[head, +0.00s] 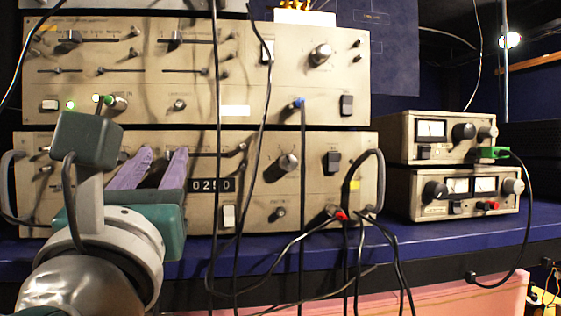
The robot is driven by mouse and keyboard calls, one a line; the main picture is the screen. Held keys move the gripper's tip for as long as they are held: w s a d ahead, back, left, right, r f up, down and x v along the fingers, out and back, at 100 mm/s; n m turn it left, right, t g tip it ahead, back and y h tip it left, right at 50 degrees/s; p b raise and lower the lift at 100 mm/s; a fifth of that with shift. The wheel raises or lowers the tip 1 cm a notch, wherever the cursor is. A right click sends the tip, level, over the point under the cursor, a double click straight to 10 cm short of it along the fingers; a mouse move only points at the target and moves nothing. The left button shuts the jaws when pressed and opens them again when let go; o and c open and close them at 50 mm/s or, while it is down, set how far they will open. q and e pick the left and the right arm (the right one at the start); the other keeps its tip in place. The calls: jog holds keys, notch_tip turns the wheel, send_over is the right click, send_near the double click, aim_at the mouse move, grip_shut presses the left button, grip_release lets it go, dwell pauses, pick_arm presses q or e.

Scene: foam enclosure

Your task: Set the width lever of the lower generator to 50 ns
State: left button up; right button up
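The lower generator (330,190) is a beige panel with sliders, knobs and a black counter (211,185) that seems to read 0250. My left gripper (165,156) is in front of its left half. Its two purple fingers point at the panel's upper slider row, apart, with panel showing between them. I see nothing held, and cannot tell whether the fingertips touch the panel. A slider end (242,147) shows just right of the fingers. The gripper and wrist hide much of the panel's left part, so I cannot make out the width lever or its setting. My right gripper is out of view.
The upper generator (330,90) sits on top, with similar sliders. Black cables (302,200) hang across both panels. A handle (376,180) sticks out at the lower generator's right. Two smaller beige units (450,135) are stacked on the blue shelf (390,238) at right.

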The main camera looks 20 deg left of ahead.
pick_arm(q)
jog(key=shift+o, duration=0.2)
jog(key=shift+s+d+f, duration=0.1)
jog(key=shift+d+f, duration=0.05)
jog(key=shift+f, duration=0.05)
jog(key=b+v, duration=0.7)
jog(key=v, duration=0.2)
jog(key=shift+s, duration=0.3)
jog(key=shift+d, duration=0.1)
